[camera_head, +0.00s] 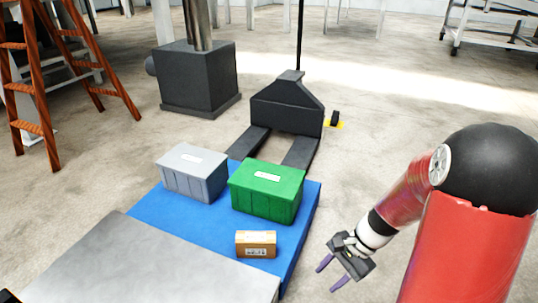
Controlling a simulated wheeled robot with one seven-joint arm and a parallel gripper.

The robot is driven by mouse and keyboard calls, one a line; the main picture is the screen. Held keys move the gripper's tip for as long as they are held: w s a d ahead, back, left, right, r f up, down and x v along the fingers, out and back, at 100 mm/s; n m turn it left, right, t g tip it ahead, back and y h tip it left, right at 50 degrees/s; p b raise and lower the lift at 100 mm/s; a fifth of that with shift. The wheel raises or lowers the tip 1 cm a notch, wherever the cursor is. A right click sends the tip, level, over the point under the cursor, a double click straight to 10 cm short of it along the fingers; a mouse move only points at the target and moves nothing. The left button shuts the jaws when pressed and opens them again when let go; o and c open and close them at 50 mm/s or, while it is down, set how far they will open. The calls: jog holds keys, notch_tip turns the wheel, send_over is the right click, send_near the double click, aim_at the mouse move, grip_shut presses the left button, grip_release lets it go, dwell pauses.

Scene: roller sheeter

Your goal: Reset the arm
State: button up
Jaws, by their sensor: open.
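My arm (408,192) is red with a black joint and comes in from the right side of the head camera view. My gripper (332,274) hangs at its end with two purple fingers spread apart. It is open, with nothing between the fingers. It points down and to the left, beside the right edge of the blue platform (180,212) and apart from the boxes on it.
A grey box (193,178), a green box (266,194) and a small brown carton (256,247) stand on the platform. A metal surface (145,266) lies in front. Behind are a dark pallet truck (288,103), a dark block (197,82) and an orange ladder (20,80). Floor beyond the gripper is clear.

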jog(key=s+r+n+t+h, duration=0.3)
jog(key=s+r+n, duration=0.2)
jog(key=r, duration=0.6)
jog(key=s+r+n+t+h, duration=0.3)
jog(key=s+r+n+t, duration=0.1)
jog(key=r, duration=0.7)
jog(key=shift+s+r+n+p, duration=0.2)
jog(key=shift+s+n+p, duration=0.25)
jog(key=shift+s+n, duration=0.45)
jog(key=shift+w, duration=0.15)
jog(key=shift+c, duration=0.6)
jog(key=shift+a, duration=0.1)
